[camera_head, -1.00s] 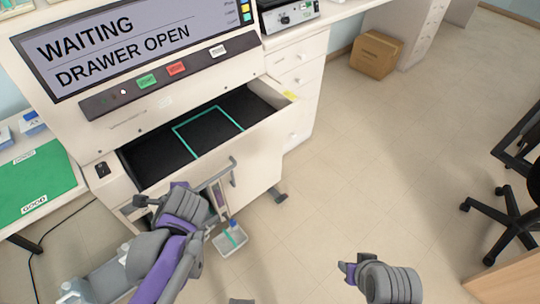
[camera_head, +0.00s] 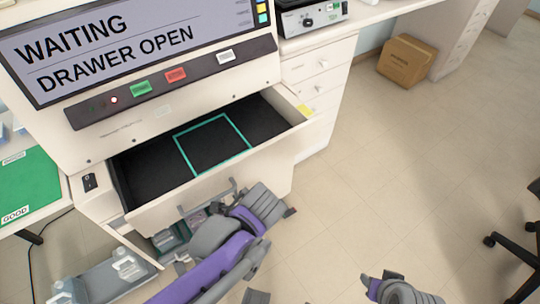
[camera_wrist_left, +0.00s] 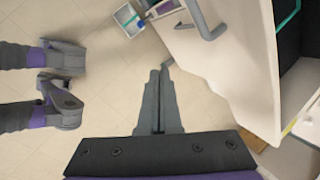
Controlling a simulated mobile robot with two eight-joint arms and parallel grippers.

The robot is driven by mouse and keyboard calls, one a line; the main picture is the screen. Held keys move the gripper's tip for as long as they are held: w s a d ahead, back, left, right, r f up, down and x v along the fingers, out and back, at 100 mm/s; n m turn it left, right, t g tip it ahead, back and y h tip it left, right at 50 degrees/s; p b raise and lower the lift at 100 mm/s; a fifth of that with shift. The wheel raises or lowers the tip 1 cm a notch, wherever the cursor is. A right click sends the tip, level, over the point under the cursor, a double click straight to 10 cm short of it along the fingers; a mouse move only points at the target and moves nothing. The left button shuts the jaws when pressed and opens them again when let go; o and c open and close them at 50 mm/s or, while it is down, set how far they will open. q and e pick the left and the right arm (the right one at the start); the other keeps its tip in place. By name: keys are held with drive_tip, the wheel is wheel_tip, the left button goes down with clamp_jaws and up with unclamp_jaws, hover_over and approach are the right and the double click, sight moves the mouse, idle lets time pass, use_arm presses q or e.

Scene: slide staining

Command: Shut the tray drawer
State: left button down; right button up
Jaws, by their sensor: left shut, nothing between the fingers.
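The tray drawer (camera_head: 245,180) is pulled out of the white machine, its black inside and teal square outline (camera_head: 213,145) showing. A grey bar handle (camera_head: 207,199) is on its front, partly hidden by my left arm. The handle also shows at the top of the left wrist view (camera_wrist_left: 207,25), with the drawer front (camera_wrist_left: 235,75) at right. My left gripper (camera_head: 290,212) is shut and empty, outside the drawer front and right of the handle; its closed fingers show in the left wrist view (camera_wrist_left: 161,85). My right gripper (camera_head: 367,282) is low at right, away from the drawer; its jaw opening is unclear.
The machine's screen (camera_head: 120,40) reads "WAITING" and "DRAWER OPEN", above a panel with green, red and white buttons (camera_head: 175,75). A green mat (camera_head: 28,185) lies at left. White drawers (camera_head: 318,85) stand at right.

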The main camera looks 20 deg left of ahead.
use_arm(q)
drive_tip(key=w+d+r+m+t+y+p, duration=0.25)
drive_tip(key=w+d+r+m+y, duration=0.2)
drive_tip(key=w+d+m, duration=0.55)
drive_tip(key=m+b, duration=0.1)
drive_tip(key=m, duration=0.1)
approach(242, 152)
drive_tip(key=shift+g+h, duration=0.25)
drive_tip(key=shift+h, duration=0.1)
drive_tip(key=shift+s+d+f, duration=0.3)
drive_tip(key=shift+s+d, duration=0.1)
drive_tip(key=shift+d, duration=0.2)
drive_tip(key=shift+s+d+f, duration=0.35)
drive_tip(key=shift+d, duration=0.25)
drive_tip(key=shift+s+d+f, duration=0.3)
drive_tip(key=shift+s+d, duration=0.1)
drive_tip(key=shift+d, duration=0.25)
use_arm(e)
drive_tip(key=shift+r, duration=1.25)
